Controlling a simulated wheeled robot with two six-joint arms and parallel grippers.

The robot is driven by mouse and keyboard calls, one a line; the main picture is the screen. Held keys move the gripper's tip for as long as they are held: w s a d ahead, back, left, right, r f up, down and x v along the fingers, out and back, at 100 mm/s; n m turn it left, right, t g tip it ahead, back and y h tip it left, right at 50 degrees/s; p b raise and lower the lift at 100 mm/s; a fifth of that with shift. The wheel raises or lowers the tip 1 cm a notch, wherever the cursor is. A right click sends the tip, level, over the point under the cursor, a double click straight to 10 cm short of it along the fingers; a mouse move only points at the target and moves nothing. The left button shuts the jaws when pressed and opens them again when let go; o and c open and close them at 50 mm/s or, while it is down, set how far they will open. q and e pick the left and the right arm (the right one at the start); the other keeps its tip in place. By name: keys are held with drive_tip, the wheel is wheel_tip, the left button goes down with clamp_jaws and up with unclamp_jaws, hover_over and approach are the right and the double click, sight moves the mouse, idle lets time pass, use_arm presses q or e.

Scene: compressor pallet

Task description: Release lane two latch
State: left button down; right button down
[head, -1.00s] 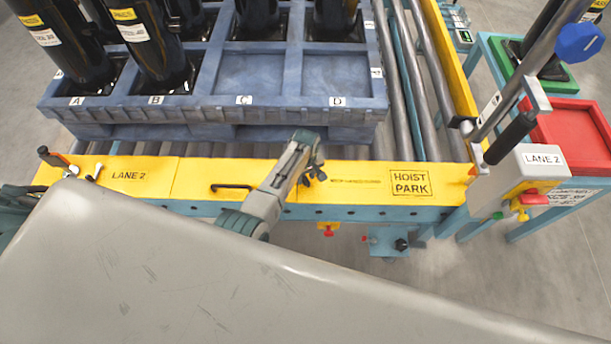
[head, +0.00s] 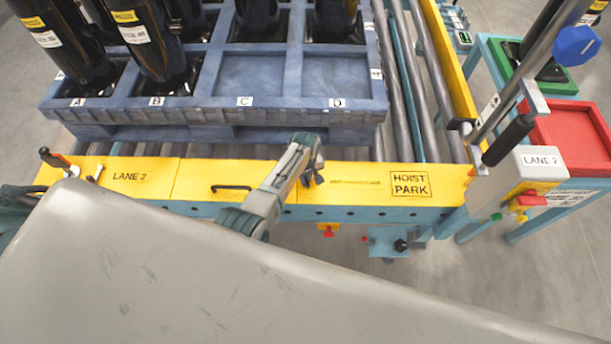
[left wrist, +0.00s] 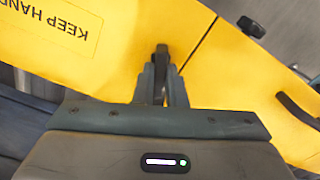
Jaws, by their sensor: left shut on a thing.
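The yellow panel marked LANE 2 (head: 150,180) runs along the front of the roller conveyor. My left gripper (head: 316,174) is over this panel, between a black handle (head: 232,187) and the HOIST PARK marking (head: 410,184). In the left wrist view, my left gripper (left wrist: 163,82) is shut on a small dark upright lever (left wrist: 161,53) at the panel. The fingers hide its lower part. I cannot tell whether it is the lane two latch. A grey box labelled LANE 2 (head: 541,160) stands at the right. My right gripper is not in view.
A blue pallet (head: 215,112) with black cylinders (head: 155,60) stands behind the panel; its front bays C and D are empty. Green and red trays (head: 570,135) are at the right.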

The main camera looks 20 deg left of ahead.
sight(306, 178)
use_arm(q)
drive_tip(key=shift+m+p, duration=0.75)
drive_tip(key=shift+m, duration=1.45)
drive_tip(key=c, duration=1.5)
unclamp_jaws()
drive_tip(key=shift+r, duration=0.15)
drive_tip(key=shift+r, duration=0.3)
wheel_tip(306, 178, up, 10)
drive_tip(key=shift+f+p, duration=0.1)
drive_tip(key=shift+p, duration=0.4)
